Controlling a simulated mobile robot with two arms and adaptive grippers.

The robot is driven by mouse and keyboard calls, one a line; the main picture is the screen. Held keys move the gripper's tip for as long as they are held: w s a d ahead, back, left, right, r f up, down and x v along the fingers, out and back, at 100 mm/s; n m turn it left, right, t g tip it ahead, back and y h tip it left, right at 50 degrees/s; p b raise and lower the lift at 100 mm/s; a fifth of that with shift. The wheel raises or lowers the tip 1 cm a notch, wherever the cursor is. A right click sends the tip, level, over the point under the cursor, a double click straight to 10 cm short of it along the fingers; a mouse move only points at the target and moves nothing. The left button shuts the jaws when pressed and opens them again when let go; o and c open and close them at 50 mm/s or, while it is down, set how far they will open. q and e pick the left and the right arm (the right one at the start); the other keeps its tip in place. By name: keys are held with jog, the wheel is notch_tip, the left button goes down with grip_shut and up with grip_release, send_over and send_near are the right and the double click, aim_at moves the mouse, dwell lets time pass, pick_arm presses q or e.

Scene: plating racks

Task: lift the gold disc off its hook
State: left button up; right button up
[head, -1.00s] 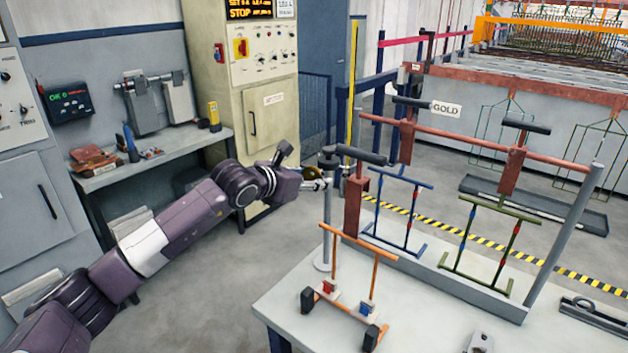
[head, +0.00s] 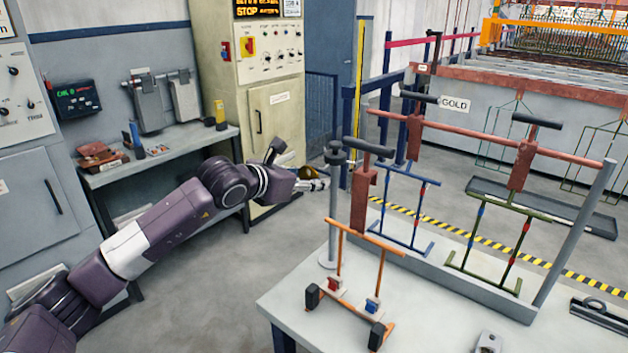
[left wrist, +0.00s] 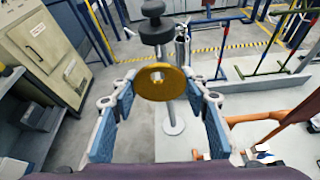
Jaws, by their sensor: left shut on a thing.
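The gold disc (left wrist: 162,82) is upright in the left wrist view, with a small hole in its middle. My left gripper (left wrist: 158,88) is shut on it, a blue-padded finger at each side edge. In the head view the gold disc (head: 307,172) is small at the tip of my left gripper (head: 316,182), left of the grey stand (head: 332,215). The stand has a dark knob on top and a round foot. The stand (left wrist: 172,125) shows behind the disc in the left wrist view. I cannot make out a hook or whether the disc touches one. My right gripper is out of view.
The white table (head: 290,305) holds an orange rack (head: 338,262) in front, and blue (head: 406,205) and green (head: 490,238) racks hang from a red bar. A side bench (head: 160,158) and grey cabinet stand at the left. The floor between is clear.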

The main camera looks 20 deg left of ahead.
pick_arm(q)
jog(key=s, duration=0.1)
jog(key=s+a+b, duration=0.1)
jog(key=s, duration=0.1)
jog(key=s+b, duration=0.1)
jog(key=shift+s+a+r, duration=0.2)
jog(key=shift+a+r, duration=0.05)
jog(key=shift+a, duration=0.05)
